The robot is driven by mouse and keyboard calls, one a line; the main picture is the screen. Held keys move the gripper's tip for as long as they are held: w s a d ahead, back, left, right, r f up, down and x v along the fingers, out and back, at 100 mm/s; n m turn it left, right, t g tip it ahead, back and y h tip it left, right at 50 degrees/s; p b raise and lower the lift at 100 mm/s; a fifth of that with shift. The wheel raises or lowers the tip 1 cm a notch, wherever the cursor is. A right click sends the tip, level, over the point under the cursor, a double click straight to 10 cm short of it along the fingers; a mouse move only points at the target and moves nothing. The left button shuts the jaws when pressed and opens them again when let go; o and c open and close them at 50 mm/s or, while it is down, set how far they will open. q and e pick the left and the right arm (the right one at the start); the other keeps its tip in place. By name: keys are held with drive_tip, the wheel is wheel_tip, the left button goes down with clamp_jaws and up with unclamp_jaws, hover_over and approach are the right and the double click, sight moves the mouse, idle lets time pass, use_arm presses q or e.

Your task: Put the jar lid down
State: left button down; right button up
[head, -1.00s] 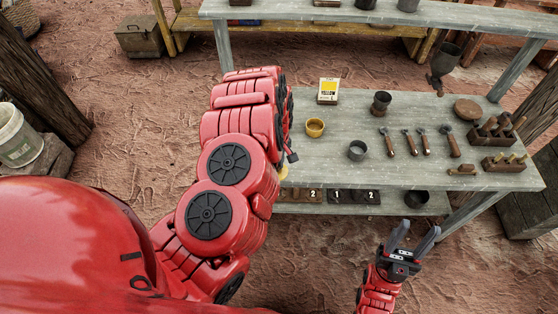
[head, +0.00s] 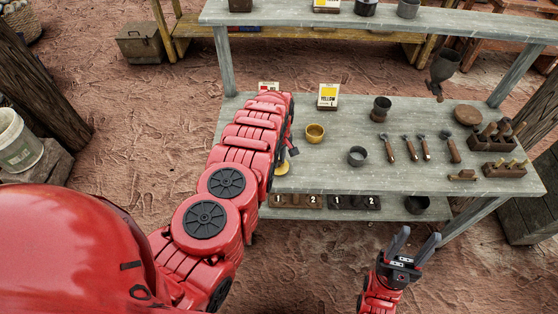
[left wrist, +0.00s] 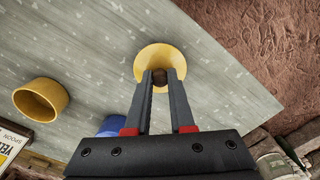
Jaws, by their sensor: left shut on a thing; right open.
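The jar lid is a yellow disc with a brown knob. It shows in the left wrist view (left wrist: 160,52), and part of it shows in the head view (head: 282,168) beside my left arm, near the worktable's left front edge. My left gripper (left wrist: 160,78) is shut on the knob; in the head view its fingertips are mostly hidden by my arm. The lid appears over the grey tabletop (head: 330,170), but I cannot tell whether it touches. A yellow pot (head: 315,133) stands to its right, apart. My right gripper (head: 418,240) is open and empty in front of the table.
A blue thing (left wrist: 110,125) sits near my left fingers. A yellow-labelled box (head: 328,96), dark cups (head: 357,156), several brown-handled tools (head: 422,147) and wooden racks (head: 506,166) stand on the table. Bare tabletop lies around the lid and the yellow pot.

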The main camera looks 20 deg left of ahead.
use_arm(q)
drive_tip(key=shift+a+f, duration=0.1)
drive_tip(key=shift+f, duration=0.65)
drive_tip(key=shift+f, duration=0.1)
drive_tip(key=c, duration=1.2)
unclamp_jaws()
drive_tip(key=shift+f, duration=0.1)
drive_tip(key=shift+c, duration=0.2)
drive_tip(key=o, duration=0.5)
drive_tip(key=shift+c, duration=0.2)
